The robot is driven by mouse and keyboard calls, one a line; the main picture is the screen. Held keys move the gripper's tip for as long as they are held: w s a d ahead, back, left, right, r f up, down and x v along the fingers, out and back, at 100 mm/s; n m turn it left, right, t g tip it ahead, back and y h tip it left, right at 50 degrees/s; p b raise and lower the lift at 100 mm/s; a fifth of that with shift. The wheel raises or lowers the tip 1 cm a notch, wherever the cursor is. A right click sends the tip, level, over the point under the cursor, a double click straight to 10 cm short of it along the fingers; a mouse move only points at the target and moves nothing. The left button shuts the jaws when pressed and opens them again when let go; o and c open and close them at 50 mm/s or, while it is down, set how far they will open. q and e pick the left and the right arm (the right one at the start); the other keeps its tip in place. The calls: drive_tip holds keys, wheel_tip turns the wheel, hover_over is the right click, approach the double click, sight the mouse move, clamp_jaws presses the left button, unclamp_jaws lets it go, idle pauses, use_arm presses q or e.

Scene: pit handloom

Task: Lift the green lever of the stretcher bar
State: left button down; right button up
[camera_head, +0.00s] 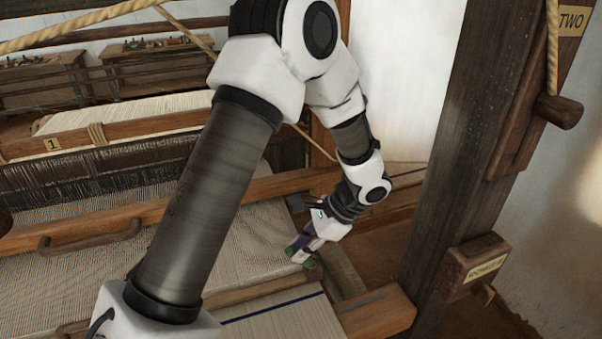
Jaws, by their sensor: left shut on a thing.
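My left gripper (301,252) is at the right edge of the cloth on the loom, low over the woven surface. It is shut on a small green piece, the green lever (310,263), of which only a bit shows beside the fingertips. The stretcher bar itself is mostly hidden by my left arm and gripper, and I cannot make out its length. Whether the lever is raised or flat is too small to tell. My right gripper is not in view.
The woven cloth (255,237) spreads under my arm. A wooden beam with a handle (90,240) crosses behind it. A thick dark post (480,140) stands close on the right, with a peg (558,112) and a small labelled box (473,265).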

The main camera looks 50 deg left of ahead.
use_arm(q)
drive_tip(key=shift+w+f, duration=0.1)
idle(0.4)
drive_tip(key=c, duration=1.1)
unclamp_jaws()
drive_tip(key=shift+o, duration=0.3)
drive_tip(key=shift+w+f, duration=0.1)
drive_tip(key=shift+w, duration=0.25)
drive_tip(key=v, duration=0.7)
drive_tip(key=shift+w, duration=0.2)
